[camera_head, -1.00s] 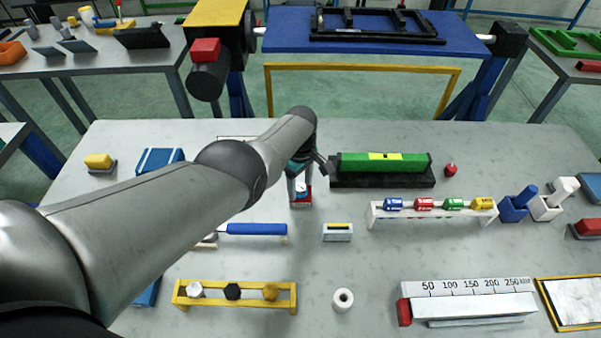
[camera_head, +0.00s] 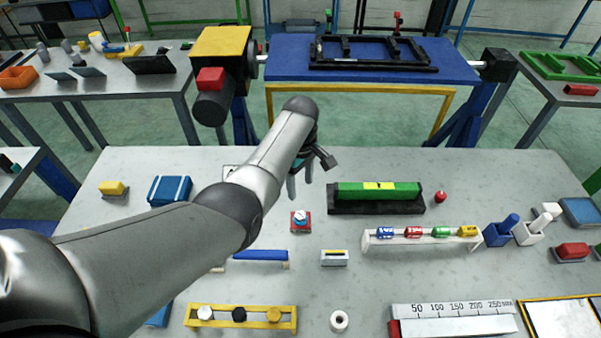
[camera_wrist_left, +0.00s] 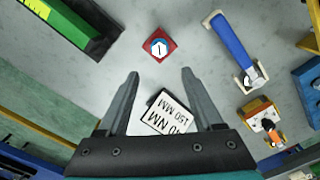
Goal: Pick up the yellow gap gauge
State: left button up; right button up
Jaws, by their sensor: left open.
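A small yellow labelled piece (camera_head: 467,231), which looks like the yellow gap gauge, sits at the right end of a white rack (camera_head: 376,246). Green, red and blue pieces sit to its left on the same rack. My left gripper (camera_head: 303,180) is left of the rack, beyond the red square block with a round white-and-blue top (camera_head: 300,221). In the left wrist view the left gripper (camera_wrist_left: 161,77) is open and empty, with the red block (camera_wrist_left: 158,46) ahead of its fingertips. The yellow piece is not in that wrist view. My right gripper is not in view.
A green level (camera_head: 378,191) in a black holder stands between the left gripper and the rack. A red knob (camera_head: 440,197) and blue and white holders (camera_head: 497,235) are near the rack. A blue-handled tool (camera_head: 261,255) and a yellow bolt rack (camera_head: 240,318) lie nearer me.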

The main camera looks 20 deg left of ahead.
aim_at(471, 231)
jog(key=k, duration=1.5)
